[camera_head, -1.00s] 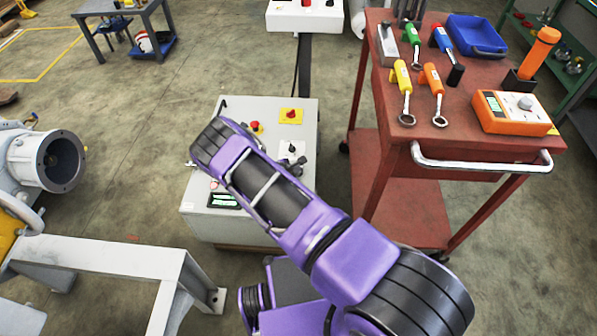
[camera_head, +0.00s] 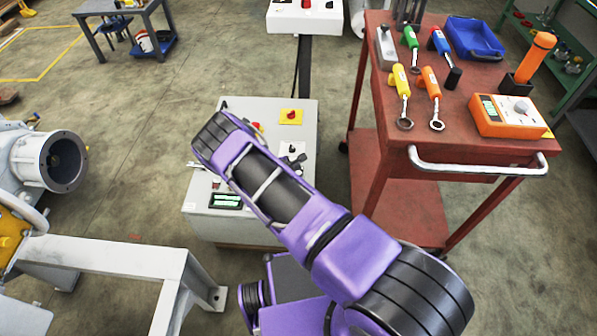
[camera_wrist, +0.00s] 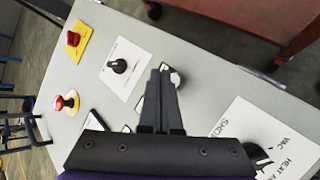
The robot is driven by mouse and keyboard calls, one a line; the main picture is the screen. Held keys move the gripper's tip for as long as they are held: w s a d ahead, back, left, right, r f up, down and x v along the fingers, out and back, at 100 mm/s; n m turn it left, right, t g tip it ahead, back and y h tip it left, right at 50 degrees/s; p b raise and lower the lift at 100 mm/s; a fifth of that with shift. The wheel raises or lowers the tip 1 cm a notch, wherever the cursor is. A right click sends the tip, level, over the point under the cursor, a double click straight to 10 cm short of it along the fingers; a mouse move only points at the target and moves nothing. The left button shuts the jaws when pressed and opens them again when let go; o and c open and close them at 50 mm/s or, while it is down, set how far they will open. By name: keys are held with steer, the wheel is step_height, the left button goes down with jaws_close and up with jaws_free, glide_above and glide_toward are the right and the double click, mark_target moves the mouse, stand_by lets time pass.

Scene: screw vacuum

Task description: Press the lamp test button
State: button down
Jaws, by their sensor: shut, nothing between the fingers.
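The grey control box (camera_head: 300,122) stands in front of me, with my purple arm across its top. In the wrist view, my gripper (camera_wrist: 161,74) is shut and empty, its dark fingers pointing down at the panel (camera_wrist: 195,60). A small pale round button (camera_wrist: 177,78) shows right beside the fingertips, partly hidden by them. I cannot tell whether it is the lamp test button, as no such label is readable, nor whether the fingers touch it. In the head view my arm hides the gripper and part of the panel.
The panel has a red button on yellow (camera_wrist: 73,39), a red-and-yellow button (camera_wrist: 60,103), a black knob on a white plate (camera_wrist: 118,66) and a labelled plate (camera_wrist: 235,125).

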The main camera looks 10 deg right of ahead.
step_height(320, 180, up, 5)
steer(key=p, duration=0.3)
steer(key=shift+f+p, duration=0.2)
steer(key=shift+p, duration=0.1)
stand_by(0.4)
